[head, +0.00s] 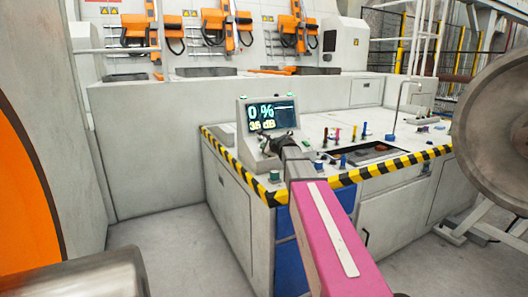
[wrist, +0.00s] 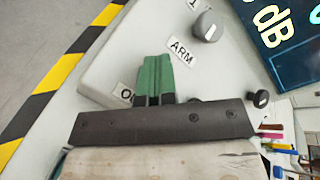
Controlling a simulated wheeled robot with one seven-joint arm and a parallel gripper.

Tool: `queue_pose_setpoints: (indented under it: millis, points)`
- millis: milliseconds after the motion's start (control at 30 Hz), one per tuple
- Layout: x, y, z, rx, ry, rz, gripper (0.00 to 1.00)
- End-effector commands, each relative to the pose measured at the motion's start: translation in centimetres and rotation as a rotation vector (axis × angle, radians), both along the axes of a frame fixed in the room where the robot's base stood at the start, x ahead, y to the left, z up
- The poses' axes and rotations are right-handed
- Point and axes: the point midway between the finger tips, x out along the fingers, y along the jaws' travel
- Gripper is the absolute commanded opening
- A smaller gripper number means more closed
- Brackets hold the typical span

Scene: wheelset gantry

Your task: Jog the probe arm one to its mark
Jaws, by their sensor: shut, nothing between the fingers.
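The console's screen unit (head: 270,128) reads "0 %" and what looks like "36 dB"; part of this screen (wrist: 275,30) shows in the wrist view. On its sloped panel are a grey knob (wrist: 207,27) with a "1" near it, an "ARM" label (wrist: 181,50), and a black knob (wrist: 260,98). My gripper (wrist: 155,62) has green fingers shut together over the panel, left of the black knob and below the grey one. They partly cover a label starting with "O". Contact is unclear. In the head view my gripper (head: 283,143) is at the panel. Several orange arm units (head: 231,30) hang behind.
The console desk (head: 310,140) has a yellow-black striped edge (head: 345,178), with small coloured items and a dark recess (head: 375,152) on top. A large metal wheel (head: 495,130) stands at right. An orange-faced round thing (head: 25,190) is at left. Grey floor (head: 170,235) is open left of the console.

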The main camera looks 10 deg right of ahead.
Motion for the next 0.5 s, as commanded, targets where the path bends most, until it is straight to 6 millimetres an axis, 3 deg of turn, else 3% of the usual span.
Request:
queue_pose_setpoints:
  millis: [500]
  points:
    - [-0.7,-0.2,1.7,-0.001,0.0,0.0,0.0]
